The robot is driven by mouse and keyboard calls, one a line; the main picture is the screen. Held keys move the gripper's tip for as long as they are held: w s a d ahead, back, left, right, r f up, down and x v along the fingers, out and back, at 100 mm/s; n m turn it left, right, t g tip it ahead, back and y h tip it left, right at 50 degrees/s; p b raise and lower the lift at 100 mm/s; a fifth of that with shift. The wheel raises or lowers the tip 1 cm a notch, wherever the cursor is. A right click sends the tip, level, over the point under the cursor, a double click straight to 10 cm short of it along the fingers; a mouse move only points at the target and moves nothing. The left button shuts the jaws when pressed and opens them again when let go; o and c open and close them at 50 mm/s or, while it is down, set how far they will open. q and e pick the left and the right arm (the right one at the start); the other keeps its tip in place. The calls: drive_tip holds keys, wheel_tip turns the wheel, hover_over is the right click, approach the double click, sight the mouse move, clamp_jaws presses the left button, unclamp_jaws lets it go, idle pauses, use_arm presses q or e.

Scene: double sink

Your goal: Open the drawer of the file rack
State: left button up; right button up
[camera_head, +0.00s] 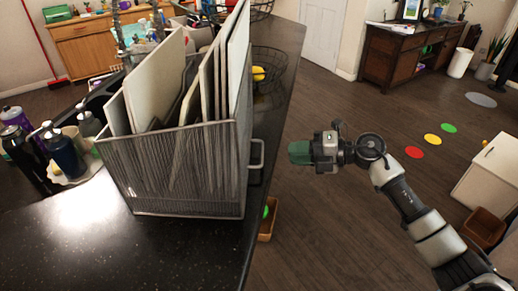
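The file rack (185,190) is a grey mesh metal box standing on the dark counter, with several pale upright boards in it. A light looped handle (258,156) sticks out from its right side; this is the only drawer part I can make out, and the drawer front is mostly hidden by the viewing angle. My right gripper (299,152) comes in from the right, level with the handle and a short gap to its right. Its green finger ends point left at the handle, not touching it. Whether the fingers are parted cannot be made out. My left gripper is out of view.
The black counter (90,240) ends just right of the rack. Several bottles (62,152) stand left of it. A wire basket (270,70) with yellow fruit is behind. An orange-brown box (268,220) sits below the counter edge. Open floor lies right.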

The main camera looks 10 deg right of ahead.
sight(262, 152)
drive_tip(key=p+x, duration=0.1)
drive_tip(key=x, duration=0.3)
drive_tip(key=p+x, duration=0.1)
drive_tip(key=x, duration=0.3)
drive_tip(key=shift+w+a+r, duration=0.1)
drive_tip(key=shift+a+r, duration=0.05)
drive_tip(key=shift+r, duration=0.05)
drive_tip(key=shift+w+a+f, duration=0.15)
drive_tip(key=shift+a+f, duration=0.05)
drive_tip(key=shift+a, duration=0.15)
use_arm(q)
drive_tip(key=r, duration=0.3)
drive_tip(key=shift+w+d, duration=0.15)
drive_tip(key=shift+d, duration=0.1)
use_arm(e)
drive_tip(key=shift+a, duration=0.1)
drive_tip(key=c, duration=0.4)
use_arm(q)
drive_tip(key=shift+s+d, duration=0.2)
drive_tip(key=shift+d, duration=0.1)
